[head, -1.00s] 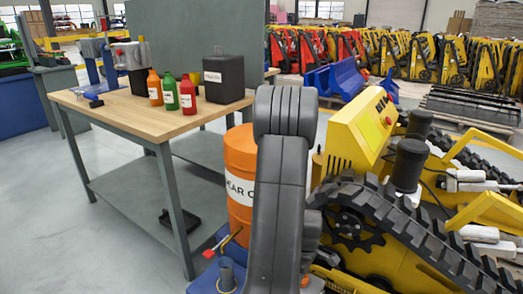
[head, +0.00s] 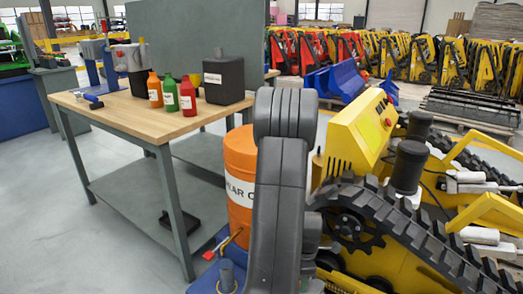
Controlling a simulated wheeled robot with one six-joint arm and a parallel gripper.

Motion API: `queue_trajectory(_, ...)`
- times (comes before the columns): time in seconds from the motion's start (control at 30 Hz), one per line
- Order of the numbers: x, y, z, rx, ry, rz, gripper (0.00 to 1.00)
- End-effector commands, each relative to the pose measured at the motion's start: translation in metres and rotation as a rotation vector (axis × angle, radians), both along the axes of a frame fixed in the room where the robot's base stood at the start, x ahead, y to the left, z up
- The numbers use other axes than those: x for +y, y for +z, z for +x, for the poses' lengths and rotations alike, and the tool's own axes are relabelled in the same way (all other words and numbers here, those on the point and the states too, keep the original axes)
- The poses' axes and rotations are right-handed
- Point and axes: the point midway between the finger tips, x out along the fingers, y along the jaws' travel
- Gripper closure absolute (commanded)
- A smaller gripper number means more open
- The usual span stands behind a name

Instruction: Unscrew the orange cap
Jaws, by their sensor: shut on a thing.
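I cannot pick out an orange cap for certain. An orange bottle (head: 155,91) stands upright on the wooden-topped workbench (head: 125,115); its top is small and blurred. A green bottle (head: 170,94) and a red bottle (head: 188,97) stand beside it. A large orange drum (head: 238,165) with a white label stands right of the bench, partly hidden behind my dark grey arm. My arm rises through the middle of the head view. My gripper does not show, and whatever is at its jaws is hidden.
A black canister (head: 224,79) stands at the bench's right end. A yellow tracked machine (head: 358,125) with black tracks fills the right side, close to my arm. A blue item (head: 93,102) lies on the bench's left. The grey floor (head: 80,240) at lower left is clear.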

Motion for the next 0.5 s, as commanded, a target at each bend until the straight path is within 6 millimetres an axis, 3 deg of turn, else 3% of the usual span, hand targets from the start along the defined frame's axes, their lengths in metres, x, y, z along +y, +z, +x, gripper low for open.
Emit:
queue_trajectory(0.3,0.0001,-0.0007,-0.0005,0.001,0.301,0.001,0.73)
queue_trajectory(0.5,0.0001,-0.0007,-0.0005,0.001,0.335,0.001,0.73)
